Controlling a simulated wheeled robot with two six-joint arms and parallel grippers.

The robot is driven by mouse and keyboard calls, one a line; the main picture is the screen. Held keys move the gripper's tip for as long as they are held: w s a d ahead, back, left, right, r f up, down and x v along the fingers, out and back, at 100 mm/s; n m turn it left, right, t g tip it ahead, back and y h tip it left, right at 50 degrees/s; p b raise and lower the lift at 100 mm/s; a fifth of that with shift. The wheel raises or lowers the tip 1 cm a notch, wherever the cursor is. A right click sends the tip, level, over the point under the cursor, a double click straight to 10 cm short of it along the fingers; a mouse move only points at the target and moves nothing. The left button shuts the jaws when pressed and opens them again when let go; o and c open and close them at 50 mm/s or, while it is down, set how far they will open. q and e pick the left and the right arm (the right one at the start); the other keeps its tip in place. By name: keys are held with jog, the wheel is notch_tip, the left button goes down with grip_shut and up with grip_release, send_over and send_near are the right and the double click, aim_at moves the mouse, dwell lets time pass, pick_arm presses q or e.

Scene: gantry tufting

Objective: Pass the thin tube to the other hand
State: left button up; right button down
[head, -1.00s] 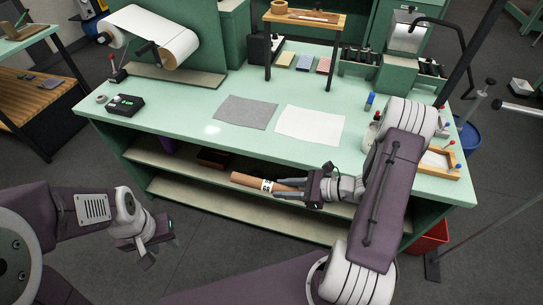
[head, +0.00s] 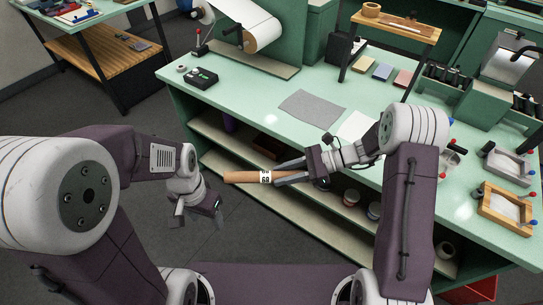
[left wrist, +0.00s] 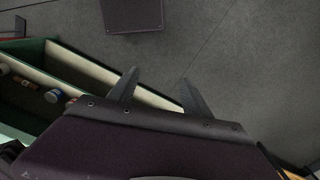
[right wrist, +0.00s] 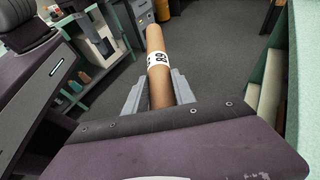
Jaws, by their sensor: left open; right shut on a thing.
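The thin tube (head: 242,177) is a brown cardboard roll with a white printed label. My right gripper (head: 286,176) is shut on its right end and holds it roughly level in front of the bench. In the right wrist view the tube (right wrist: 157,60) points away between the right gripper's fingers (right wrist: 158,92), with the label just beyond them. My left gripper (head: 196,217) is open and empty, below and to the left of the tube's free end, apart from it. In the left wrist view the left gripper's fingers (left wrist: 156,90) stand apart with nothing between them.
The green bench (head: 245,105) with lower shelves stands behind the tube. Jars stand on the shelf. Open floor (head: 130,105) lies to the left.

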pick_arm(q)
jog(key=w+d+r+m, duration=0.1)
jog(key=w+r+m, duration=0.4)
jog(key=r+m, duration=0.1)
notch_tip(320, 180, up, 7)
jog(key=m, duration=0.8)
send_over(261, 174)
notch_tip(261, 174, down, 12)
jog(key=shift+r, duration=0.1)
grip_shut()
pick_arm(e)
jog(key=c, duration=0.9)
grip_release()
jog(key=shift+c, duration=0.2)
